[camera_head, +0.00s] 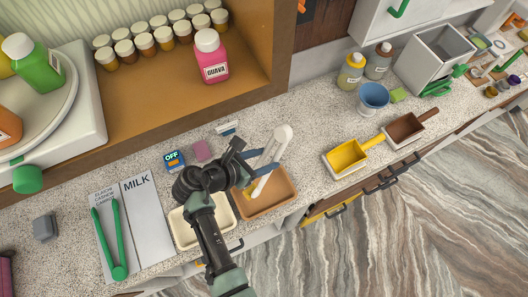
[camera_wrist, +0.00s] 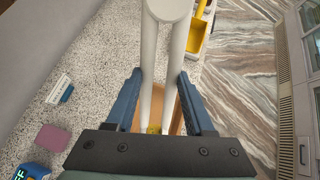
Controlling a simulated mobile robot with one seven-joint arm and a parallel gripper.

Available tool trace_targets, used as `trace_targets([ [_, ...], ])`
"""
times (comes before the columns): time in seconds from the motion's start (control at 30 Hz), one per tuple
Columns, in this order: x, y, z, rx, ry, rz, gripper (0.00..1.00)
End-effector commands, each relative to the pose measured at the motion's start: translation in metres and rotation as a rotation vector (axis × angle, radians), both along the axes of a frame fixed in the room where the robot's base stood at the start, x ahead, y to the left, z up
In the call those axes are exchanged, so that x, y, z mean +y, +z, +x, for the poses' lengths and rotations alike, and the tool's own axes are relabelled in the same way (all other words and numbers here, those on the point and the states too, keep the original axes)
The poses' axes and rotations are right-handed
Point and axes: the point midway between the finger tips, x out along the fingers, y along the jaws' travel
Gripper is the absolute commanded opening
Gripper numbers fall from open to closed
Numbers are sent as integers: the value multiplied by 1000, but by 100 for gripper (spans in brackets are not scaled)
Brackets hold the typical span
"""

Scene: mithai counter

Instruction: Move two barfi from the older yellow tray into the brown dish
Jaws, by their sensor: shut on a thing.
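My gripper (camera_head: 264,163) is shut on a pair of white tongs (camera_head: 279,143), with its blue fingers on either side. The tongs lean over the brown dish (camera_head: 284,191), with their tips down inside it. In the wrist view the tongs (camera_wrist: 168,12) run down between the fingers (camera_wrist: 160,85). A small yellow piece, likely barfi (camera_head: 249,192), shows at the tips; I cannot tell whether the tips pinch it. The pale yellow tray (camera_head: 185,233) stands just left of the brown dish. My arm hides much of it, and I see no barfi in it.
A pink block (camera_head: 201,150) and a blue OFF box (camera_head: 174,160) sit behind the trays. Yellow (camera_head: 347,155) and brown (camera_head: 404,130) scoops lie right. The counter between dish and scoops is clear.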

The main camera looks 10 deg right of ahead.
Motion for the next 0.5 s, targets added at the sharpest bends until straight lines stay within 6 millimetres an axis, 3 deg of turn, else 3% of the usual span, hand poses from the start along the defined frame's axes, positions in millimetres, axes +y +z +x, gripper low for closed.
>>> trace_targets([
  [0.2,0,-32,0,-2,1,0,0],
  [0.5,0,-48,0,-2,1,0,0],
])
